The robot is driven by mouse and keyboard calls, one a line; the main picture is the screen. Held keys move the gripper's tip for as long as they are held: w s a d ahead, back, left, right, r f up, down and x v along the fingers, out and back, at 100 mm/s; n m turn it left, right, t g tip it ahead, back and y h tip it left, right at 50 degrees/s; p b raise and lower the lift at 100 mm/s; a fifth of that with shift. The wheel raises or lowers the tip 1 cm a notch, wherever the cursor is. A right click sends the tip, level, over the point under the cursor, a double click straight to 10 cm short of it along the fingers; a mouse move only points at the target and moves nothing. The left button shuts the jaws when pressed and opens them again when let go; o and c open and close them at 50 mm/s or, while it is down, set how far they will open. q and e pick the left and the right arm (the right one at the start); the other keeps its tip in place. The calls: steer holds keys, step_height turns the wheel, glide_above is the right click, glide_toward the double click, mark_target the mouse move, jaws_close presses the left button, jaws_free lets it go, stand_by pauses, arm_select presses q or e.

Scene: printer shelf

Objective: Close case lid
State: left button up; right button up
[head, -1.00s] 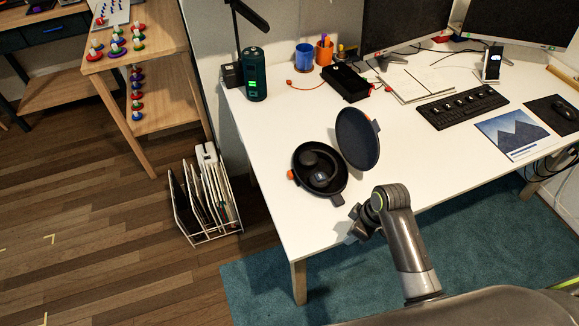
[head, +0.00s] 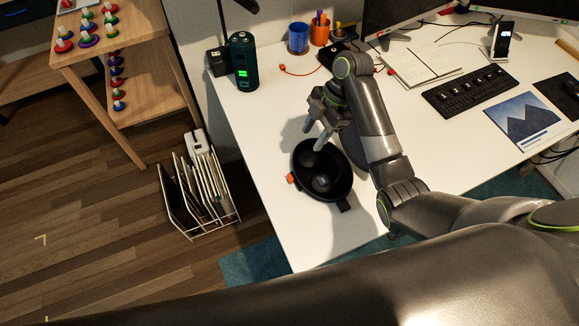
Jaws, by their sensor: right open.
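The round black case (head: 341,187) lies open on the white desk, with dark headphones (head: 321,181) inside and an orange tab (head: 291,177) on its left side. Its lid is hidden behind my right arm, so I cannot tell its angle. My right gripper (head: 314,135) is open, just above the back rim of the case, with its fingers pointing down. I cannot tell whether a finger touches the case or lid. My left gripper is not in view.
A dark green cylinder (head: 243,62), a blue cup (head: 298,38) and an orange pen cup (head: 320,30) stand at the back. A keyboard (head: 475,91) and an open notebook (head: 425,62) lie to the right. The desk left of the case is clear.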

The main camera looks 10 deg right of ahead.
steer(key=b, duration=0.7)
glide_toward(289, 177)
steer(key=p+x, duration=0.1)
steer(key=x, duration=0.7)
steer(key=shift+f, duration=0.3)
steer(key=shift+s, duration=0.1)
steer(key=shift+c, duration=0.4)
jaws_close()
